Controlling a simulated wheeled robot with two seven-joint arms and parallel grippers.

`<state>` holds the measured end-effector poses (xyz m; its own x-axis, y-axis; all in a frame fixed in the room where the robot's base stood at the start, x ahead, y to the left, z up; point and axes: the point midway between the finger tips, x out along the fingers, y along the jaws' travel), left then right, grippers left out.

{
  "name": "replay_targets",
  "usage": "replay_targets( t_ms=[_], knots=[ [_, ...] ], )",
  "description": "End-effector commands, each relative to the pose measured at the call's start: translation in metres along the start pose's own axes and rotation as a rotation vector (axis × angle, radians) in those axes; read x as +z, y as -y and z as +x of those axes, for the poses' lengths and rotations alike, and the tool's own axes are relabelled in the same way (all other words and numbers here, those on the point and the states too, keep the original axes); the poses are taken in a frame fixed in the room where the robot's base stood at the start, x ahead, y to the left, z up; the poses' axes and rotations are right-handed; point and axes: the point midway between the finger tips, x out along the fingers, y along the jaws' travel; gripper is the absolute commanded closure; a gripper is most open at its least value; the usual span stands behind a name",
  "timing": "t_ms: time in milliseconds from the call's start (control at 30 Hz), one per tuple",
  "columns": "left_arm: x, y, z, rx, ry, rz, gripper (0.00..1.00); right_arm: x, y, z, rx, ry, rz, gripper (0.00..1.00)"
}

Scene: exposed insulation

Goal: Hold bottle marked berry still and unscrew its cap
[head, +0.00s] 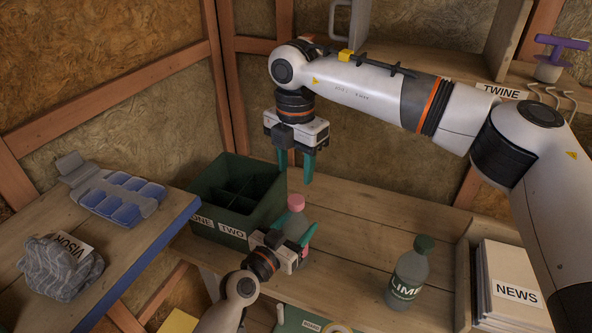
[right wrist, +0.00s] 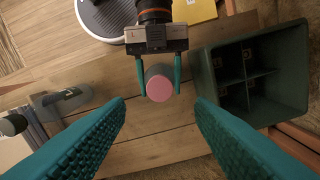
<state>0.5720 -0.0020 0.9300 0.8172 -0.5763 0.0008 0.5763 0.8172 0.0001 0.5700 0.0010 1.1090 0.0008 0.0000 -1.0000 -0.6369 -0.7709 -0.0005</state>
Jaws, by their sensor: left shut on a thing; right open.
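A clear bottle with a pink cap (head: 296,202) stands upright beside the green crate; no berry marking is readable on it. My left gripper (head: 294,240) is shut on the bottle's body from the front. In the right wrist view the left gripper's fingers (right wrist: 158,72) lie on either side of the bottle, and its round pink cap (right wrist: 160,89) faces the camera. My right gripper (head: 295,166) is open and empty, pointing down above the bottle, apart from the cap. In the right wrist view its fingers (right wrist: 160,104) flank the cap, nearer the camera.
A green divided crate (head: 222,231) marked ONE and TWO stands close left of the bottle. A bottle marked LIME (head: 408,274) with a green cap stands to the right. A NEWS paper stack (head: 513,292) is at far right. A blue pill organizer (head: 120,196) and grey cloth (head: 58,272) lie left.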

Motion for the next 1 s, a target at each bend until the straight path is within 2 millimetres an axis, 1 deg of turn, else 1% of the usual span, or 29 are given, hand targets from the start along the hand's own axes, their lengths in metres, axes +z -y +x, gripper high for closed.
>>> replay_targets(
  t_ms=[33, 100, 200, 300, 400, 567, 667, 1000],
  knots=[
    [-0.001, 0.000, 0.000, 0.000, -0.003, 0.001, 1.00, 0.001, 0.000, 0.001, 0.000, 0.003, 0.108, 0.51],
    [-0.001, 0.000, 0.000, 0.000, -0.003, 0.001, 1.00, 0.000, 0.000, 0.000, 0.000, 0.002, 0.270, 0.51],
    [-0.001, 0.000, 0.000, 0.000, -0.003, 0.001, 1.00, 0.000, 0.000, 0.000, 0.000, 0.002, 0.482, 0.51],
    [-0.002, 0.000, 0.000, 0.000, -0.003, 0.001, 1.00, 0.000, 0.000, 0.001, 0.000, 0.002, 0.653, 0.51],
    [-0.002, 0.000, 0.000, 0.000, -0.003, 0.001, 1.00, -0.001, -0.001, 0.000, 0.000, 0.001, 0.776, 0.51],
    [-0.002, 0.000, 0.000, 0.000, -0.004, 0.001, 1.00, -0.001, -0.001, 0.002, 0.000, 0.001, 0.870, 0.51],
    [-0.002, 0.000, 0.000, 0.000, -0.004, 0.000, 1.00, -0.001, -0.001, 0.011, 0.001, 0.002, 0.884, 0.51],
    [-0.002, 0.000, 0.000, -0.001, -0.004, 0.000, 1.00, -0.001, -0.001, 0.061, 0.002, 0.001, 0.882, 0.51]
  ],
)
